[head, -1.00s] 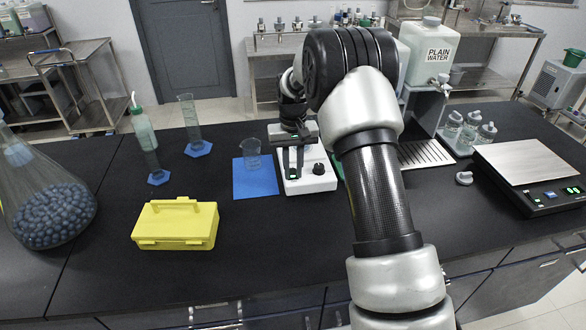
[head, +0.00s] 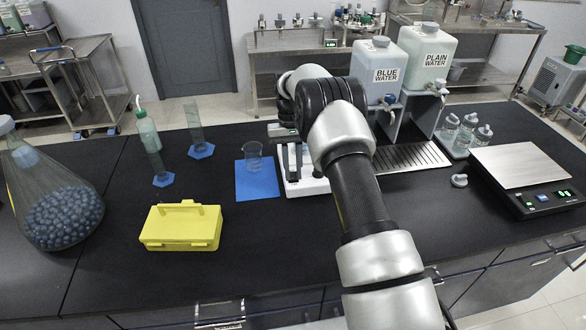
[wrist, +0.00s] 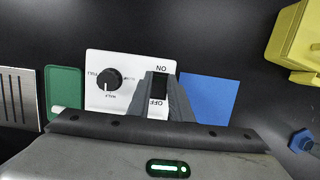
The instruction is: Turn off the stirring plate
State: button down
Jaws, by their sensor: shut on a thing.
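The stirring plate is a white box (head: 308,186) on the black bench in the head view, partly hidden by my arm. In the wrist view its white face (wrist: 125,62) shows a round black dial (wrist: 109,80) and a dark on/off switch (wrist: 158,88), labelled ON and OFF. My gripper (wrist: 160,76) is over the switch, with one dark finger on each side, shut on it. The fingers hide part of the switch, so its tilt cannot be told. In the head view my gripper (head: 292,176) is over the plate's left part.
A blue mat (head: 262,183) with a beaker (head: 253,156) lies just left of the plate. A yellow box (head: 181,226) is at the front left. A drip tray (head: 412,157) and water tanks (head: 378,72) stand to the right. The front middle bench is clear.

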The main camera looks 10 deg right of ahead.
aim_at(291, 172)
jog(key=c, duration=1.6)
grip_release()
jog(key=v, duration=1.2)
jog(key=shift+p, duration=0.35)
jog(key=shift+r, duration=0.15)
